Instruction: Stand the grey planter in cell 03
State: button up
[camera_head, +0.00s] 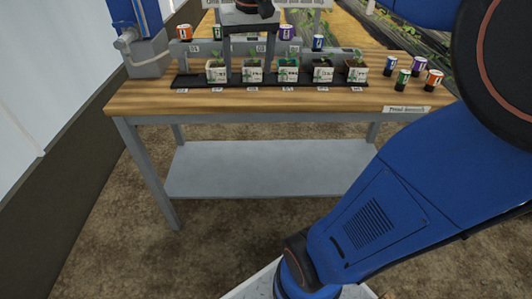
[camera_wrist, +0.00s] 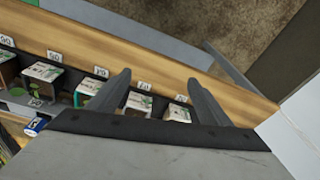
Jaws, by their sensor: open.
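Several small potted planters with white printed labels stand in a dark tray (camera_head: 185,81) on the wooden bench. From left, the second planter (camera_head: 252,73) looks pale or greyish; I cannot be sure it is the grey one. The third (camera_head: 287,74) has a green rim, the fourth (camera_head: 323,74) is dark, and the fifth (camera_head: 356,73) is brownish. My gripper (camera_head: 249,79) is open, fingers pointing down around the second planter in the head view. In the wrist view my gripper (camera_wrist: 159,78) has planters (camera_wrist: 178,113) behind and between its fingers. Contact is not clear.
A grey rail (camera_head: 345,51) behind holds several coloured cans. More cans (camera_head: 403,79) stand at the right end. A grey pump-like unit (camera_head: 148,58) stands at the left end. The lower shelf (camera_head: 265,168) is bare.

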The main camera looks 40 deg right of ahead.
jog(key=s+a+f+n+t, duration=0.1)
jog(key=s+a+f+n, duration=0.1)
jog(key=s+f, duration=0.5)
jog(key=s+a+f+n+t, duration=0.1)
jog(key=s+a+f, duration=0.3)
jog(key=s+f, duration=0.4)
jog(key=shift+s+a+f+n+t, duration=0.15)
jog(key=shift+s+a+n+t, duration=0.3)
jog(key=shift+s, duration=0.75)
